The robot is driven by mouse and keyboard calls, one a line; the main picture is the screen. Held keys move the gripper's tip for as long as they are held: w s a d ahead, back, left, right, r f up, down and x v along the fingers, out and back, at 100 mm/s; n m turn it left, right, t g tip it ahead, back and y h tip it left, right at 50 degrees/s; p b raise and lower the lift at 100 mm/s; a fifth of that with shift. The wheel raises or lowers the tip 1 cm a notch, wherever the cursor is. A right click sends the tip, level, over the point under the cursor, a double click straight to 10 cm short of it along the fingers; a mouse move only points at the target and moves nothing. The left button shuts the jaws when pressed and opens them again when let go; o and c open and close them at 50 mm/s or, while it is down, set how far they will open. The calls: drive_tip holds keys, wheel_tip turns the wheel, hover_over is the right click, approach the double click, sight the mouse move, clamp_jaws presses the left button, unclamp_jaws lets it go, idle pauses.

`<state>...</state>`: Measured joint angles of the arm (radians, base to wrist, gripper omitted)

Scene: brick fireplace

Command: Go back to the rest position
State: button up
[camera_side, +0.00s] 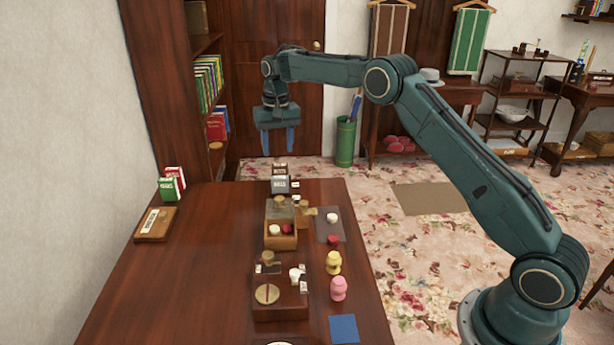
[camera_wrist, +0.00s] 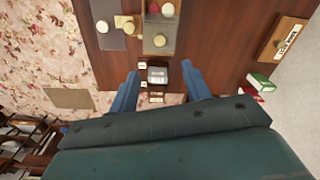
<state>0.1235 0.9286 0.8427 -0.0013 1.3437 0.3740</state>
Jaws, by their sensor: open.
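My gripper (camera_side: 278,141) hangs in the air above the far end of the wooden table, pointing down, in the side view. Its two blue fingers are apart with nothing between them. In the wrist view my gripper (camera_wrist: 160,82) also shows open, with the fingers on either side of a small dark block with a pale top (camera_wrist: 157,75), which lies below at the table's far end. The same area in the side view shows a grey box with a label (camera_side: 280,184). The gripper is clear of everything on the table.
The table (camera_side: 150,290) holds a wooden box (camera_side: 281,241) with round pieces, a wooden stand (camera_side: 280,305), yellow (camera_side: 333,263) and pink (camera_side: 338,288) figures, and a blue square (camera_side: 343,329). Green and red boxes (camera_side: 170,185) stand at the left edge. The table's left front is clear.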

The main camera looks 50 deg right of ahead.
drive_tip(key=s+a+r+n+t, duration=0.1)
drive_tip(key=s+a+r, duration=0.2)
drive_tip(key=s+r, duration=0.65)
drive_tip(key=s+a+r+n+t, duration=0.2)
drive_tip(key=s+r, duration=0.6)
drive_tip(key=s, duration=0.2)
drive_tip(key=s+a+f+n+t, duration=0.1)
drive_tip(key=s+f, duration=0.1)
drive_tip(key=s, duration=1)
drive_tip(key=s+a+f+n+t, duration=0.1)
drive_tip(key=s+f, duration=0.2)
drive_tip(key=s, duration=1)
drive_tip(key=shift+a+f+n, duration=0.15)
drive_tip(key=shift+a+n, duration=0.15)
drive_tip(key=shift+a, duration=0.05)
